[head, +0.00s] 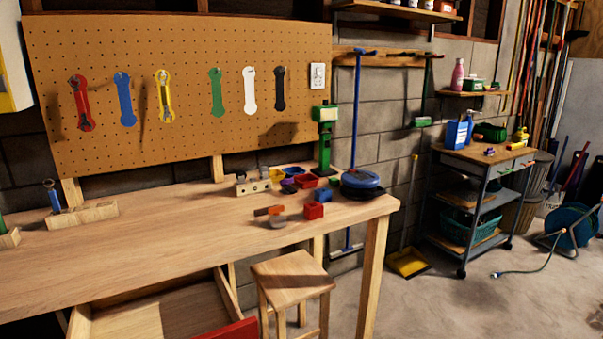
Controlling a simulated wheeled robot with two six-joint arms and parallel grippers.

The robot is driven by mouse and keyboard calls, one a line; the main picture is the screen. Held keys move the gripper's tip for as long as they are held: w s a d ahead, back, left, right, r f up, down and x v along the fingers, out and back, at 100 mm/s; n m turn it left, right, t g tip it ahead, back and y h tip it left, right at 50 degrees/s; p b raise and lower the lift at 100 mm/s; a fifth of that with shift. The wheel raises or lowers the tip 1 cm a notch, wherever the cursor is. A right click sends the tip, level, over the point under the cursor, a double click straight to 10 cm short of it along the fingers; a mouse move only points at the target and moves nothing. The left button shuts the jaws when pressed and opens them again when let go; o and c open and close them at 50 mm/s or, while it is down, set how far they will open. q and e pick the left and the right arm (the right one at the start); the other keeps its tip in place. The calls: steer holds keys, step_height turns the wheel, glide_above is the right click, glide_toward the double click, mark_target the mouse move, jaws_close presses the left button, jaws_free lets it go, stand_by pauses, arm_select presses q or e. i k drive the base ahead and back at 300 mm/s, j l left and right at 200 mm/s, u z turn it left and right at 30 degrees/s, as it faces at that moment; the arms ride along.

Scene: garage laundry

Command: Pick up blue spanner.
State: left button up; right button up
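A blue spanner-shaped piece (124,98) is on the pegboard (190,130), between a red one (81,103) and a yellow one (164,95). It looks flat, and I cannot tell whether it is a spanner or a painted outline. A blue-handled tool (54,199) with a dark top end stands upright in a wooden block (90,212) at the left of the workbench (200,240); it may be a spanner. Neither of my grippers is in view.
Green (216,93), white (250,90) and black (280,88) spanner shapes are further right on the pegboard. Small coloured items crowd the bench's right end; its middle is clear. A stool (292,275) and an open drawer (150,310) are in front.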

mark_target(52, 195)
steer(key=u, duration=1.35)
